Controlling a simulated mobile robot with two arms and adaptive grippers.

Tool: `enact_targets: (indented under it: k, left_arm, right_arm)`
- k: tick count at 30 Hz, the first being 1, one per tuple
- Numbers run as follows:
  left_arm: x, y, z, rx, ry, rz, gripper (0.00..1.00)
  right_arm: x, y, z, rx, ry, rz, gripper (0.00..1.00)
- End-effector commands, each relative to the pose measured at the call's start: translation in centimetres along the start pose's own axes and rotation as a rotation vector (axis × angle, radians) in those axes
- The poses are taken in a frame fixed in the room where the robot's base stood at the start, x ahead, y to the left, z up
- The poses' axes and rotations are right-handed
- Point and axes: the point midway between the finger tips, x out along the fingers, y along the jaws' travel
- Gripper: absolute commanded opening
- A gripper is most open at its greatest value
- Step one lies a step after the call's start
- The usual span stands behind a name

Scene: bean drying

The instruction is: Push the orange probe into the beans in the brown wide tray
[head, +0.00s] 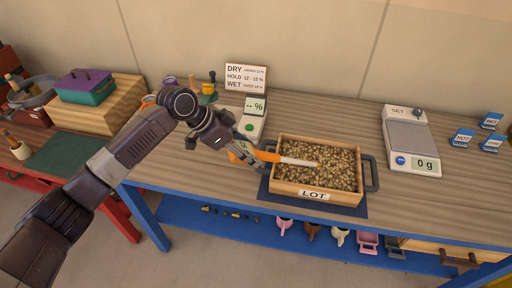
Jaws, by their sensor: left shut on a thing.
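The brown wide tray (318,196) is a wooden box with dark side handles and a "LOT" label, filled with brown beans (330,165). The orange probe (266,155) lies nearly level, with its pale rod (298,162) reaching right over the tray's left wall. The rod's tip is over the beans near the middle; I cannot tell whether it touches them. My left gripper (249,158) is shut on the probe's orange handle, at the tray's left side. The fingers hide part of the handle. My right gripper is not in view.
A moisture meter (252,121) reading "-- %" stands behind the gripper, near a DRY/HOLD/WET sign (246,78). A scale (411,140) reading 0 g stands right of the tray. Small blue boxes (463,138) lie at the far right. Scoops hang below the table edge.

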Motion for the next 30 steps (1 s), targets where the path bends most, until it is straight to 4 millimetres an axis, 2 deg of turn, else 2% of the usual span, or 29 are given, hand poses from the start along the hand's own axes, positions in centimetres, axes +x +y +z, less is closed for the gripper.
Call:
enact_targets:
  k: [3,19,24,30]
  left_arm:
    - [-1.5,0.0,0.2,0.0,0.001,0.0,0.2]
    - [-6.3,0.0,2.2,-0.001,0.0,0.0,0.2]
    - [-7.0,0.0,2.6,0.001,0.0,0.0,0.2]
    - [-7.0,0.0,2.7,0.001,0.001,0.0,0.2]
  right_arm:
    - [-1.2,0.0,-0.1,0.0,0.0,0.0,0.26]
    - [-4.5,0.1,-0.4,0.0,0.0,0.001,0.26]
    - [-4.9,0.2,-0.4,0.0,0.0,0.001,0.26]
    - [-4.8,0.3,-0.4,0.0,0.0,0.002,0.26]
